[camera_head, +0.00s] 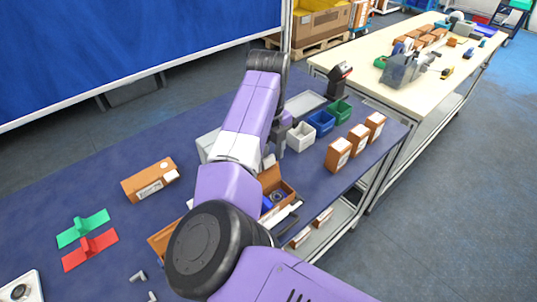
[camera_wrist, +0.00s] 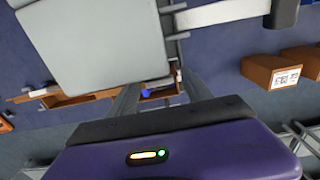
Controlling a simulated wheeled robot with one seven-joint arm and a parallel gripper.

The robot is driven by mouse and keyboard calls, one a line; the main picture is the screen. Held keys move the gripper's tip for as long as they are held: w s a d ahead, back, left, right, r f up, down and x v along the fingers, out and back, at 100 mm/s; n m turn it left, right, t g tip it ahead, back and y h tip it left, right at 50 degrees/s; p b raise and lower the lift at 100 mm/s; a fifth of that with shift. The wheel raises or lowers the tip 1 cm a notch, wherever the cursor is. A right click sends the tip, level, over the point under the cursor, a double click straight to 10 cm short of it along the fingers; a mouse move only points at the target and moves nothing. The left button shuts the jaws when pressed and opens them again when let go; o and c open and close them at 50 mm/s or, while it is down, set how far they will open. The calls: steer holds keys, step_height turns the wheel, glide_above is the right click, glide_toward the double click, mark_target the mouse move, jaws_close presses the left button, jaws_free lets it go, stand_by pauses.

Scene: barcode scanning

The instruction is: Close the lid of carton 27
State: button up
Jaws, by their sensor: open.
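An open brown carton (camera_head: 284,187) with a blue item inside stands on the blue table, partly hidden behind my arm; its lid flap is raised. I cannot read a number on it. In the wrist view an open carton (camera_wrist: 158,96) with a blue item shows beyond and between my fingers. My gripper (camera_wrist: 161,82) is open, with nothing between its fingertips, and apart from that carton. In the head view my gripper (camera_head: 280,138) is mostly hidden by my arm, above the table behind the open carton.
A grey panel (camera_wrist: 95,45) fills the wrist view's upper left. Another brown carton (camera_head: 150,179) lies at left; part of one (camera_head: 163,239) shows beside my arm. Brown boxes (camera_head: 338,154) stand at right, near white, blue (camera_head: 321,122) and green bins. Green and red pieces (camera_head: 90,250) lie front left.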

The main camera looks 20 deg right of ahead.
jaws_close()
stand_by(1.4)
